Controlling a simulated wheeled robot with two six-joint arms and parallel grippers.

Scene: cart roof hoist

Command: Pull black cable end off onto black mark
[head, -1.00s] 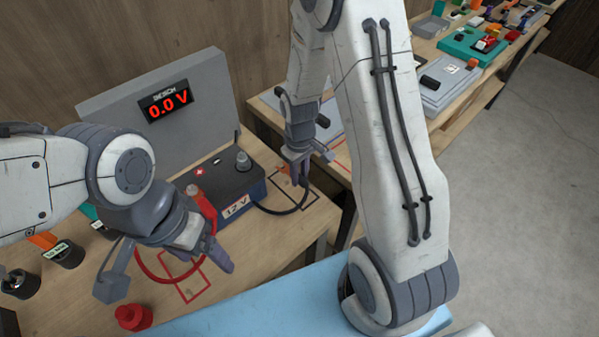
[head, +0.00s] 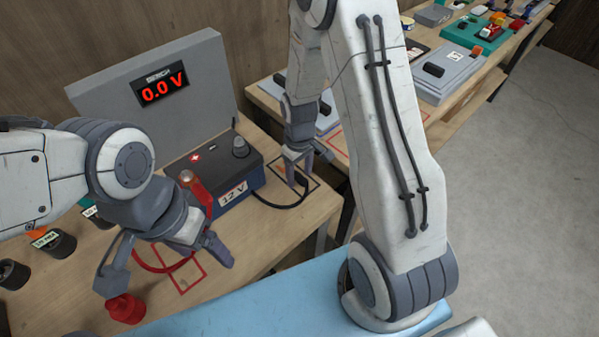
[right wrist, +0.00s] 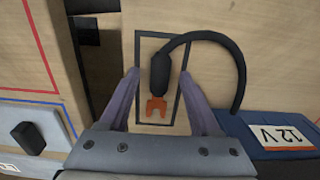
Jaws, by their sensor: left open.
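The black cable end (right wrist: 159,72) with its copper-coloured fork tip lies inside the black outlined mark (right wrist: 139,42) on the bench. Its black cable curves back to the blue-and-black 12 V battery (right wrist: 235,130). My right gripper (right wrist: 163,88) is open, one finger on each side of the cable end, with gaps showing. In the head view my right gripper (head: 298,172) is low over the mark beside the battery (head: 232,178), partly hiding the cable end. My left gripper (head: 168,262) is open near the red cable and the red outlined mark (head: 185,278).
A grey panel (head: 110,90) reading 0.0 V stands behind the battery. A red cap-like piece (head: 125,309) sits at the front left, near a left finger. A red clamp (head: 197,192) is at the battery's left. A second bench (head: 400,135) with several devices lies right.

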